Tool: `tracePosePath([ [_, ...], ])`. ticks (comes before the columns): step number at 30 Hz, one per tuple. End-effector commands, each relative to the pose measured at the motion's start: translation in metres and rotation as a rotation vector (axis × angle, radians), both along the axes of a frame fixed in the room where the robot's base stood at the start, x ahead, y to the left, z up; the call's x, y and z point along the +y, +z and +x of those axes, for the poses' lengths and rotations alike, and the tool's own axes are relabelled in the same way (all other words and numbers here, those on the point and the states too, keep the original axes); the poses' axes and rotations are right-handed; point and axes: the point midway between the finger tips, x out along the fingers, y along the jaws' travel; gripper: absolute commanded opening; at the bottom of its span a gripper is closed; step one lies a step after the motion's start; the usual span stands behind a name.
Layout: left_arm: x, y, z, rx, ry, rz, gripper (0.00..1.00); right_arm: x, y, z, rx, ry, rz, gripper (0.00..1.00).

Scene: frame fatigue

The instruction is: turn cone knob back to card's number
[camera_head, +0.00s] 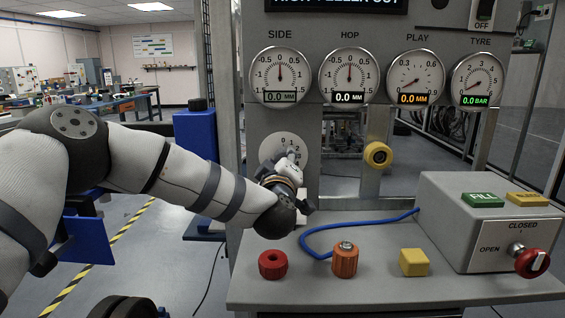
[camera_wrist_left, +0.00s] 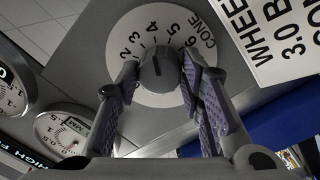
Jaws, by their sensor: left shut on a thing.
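The cone knob (camera_wrist_left: 158,76) is dark and round, on a white dial (camera_wrist_left: 150,22) with numbers and the word CONE. Its light mark points about at the 4. My left gripper (camera_wrist_left: 160,84) has one finger on each side of the knob and is shut on it. In the head view the left gripper (camera_head: 290,163) covers much of the dial (camera_head: 284,143) on the grey panel. A white card (camera_wrist_left: 270,38) beside the dial shows WHEEL, 3.0 B and CO, cut off by the frame edge, so its cone number is not visible. My right gripper is not in view.
Several gauges, such as the SIDE gauge (camera_head: 280,75), sit above the dial. A yellow knob (camera_head: 378,155) is right of it. Below, a bench (camera_head: 380,290) carries a red ring (camera_head: 272,264), an orange part (camera_head: 345,261), a yellow block (camera_head: 414,262) and a control box (camera_head: 450,215).

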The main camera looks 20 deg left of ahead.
Motion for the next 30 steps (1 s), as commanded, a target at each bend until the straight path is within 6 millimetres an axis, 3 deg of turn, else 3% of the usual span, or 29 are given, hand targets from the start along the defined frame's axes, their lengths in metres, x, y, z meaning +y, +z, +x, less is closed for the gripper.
tracePosePath([
  [2,-0.001,0.000,0.000,0.002,-0.001,0.001,0.07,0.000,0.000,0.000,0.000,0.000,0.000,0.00],
  [3,-0.001,0.000,0.000,0.002,-0.001,0.001,0.39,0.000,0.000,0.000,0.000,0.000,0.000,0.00],
  [5,-0.001,0.000,0.000,0.002,-0.001,0.001,0.53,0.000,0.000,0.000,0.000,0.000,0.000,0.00],
  [6,0.000,0.000,0.000,0.002,-0.001,0.001,0.55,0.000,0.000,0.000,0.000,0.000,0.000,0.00],
  [14,-0.001,0.000,-0.001,0.001,-0.001,0.001,0.55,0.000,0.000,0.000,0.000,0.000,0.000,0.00],
  [17,-0.004,0.000,-0.010,0.002,-0.004,0.002,0.55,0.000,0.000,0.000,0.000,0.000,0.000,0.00],
  [24,-0.019,-0.002,-0.072,0.002,-0.005,0.003,0.55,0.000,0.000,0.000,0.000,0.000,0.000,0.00],
  [30,-0.027,-0.003,-0.109,0.002,-0.004,0.002,0.55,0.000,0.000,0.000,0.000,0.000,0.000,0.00],
])
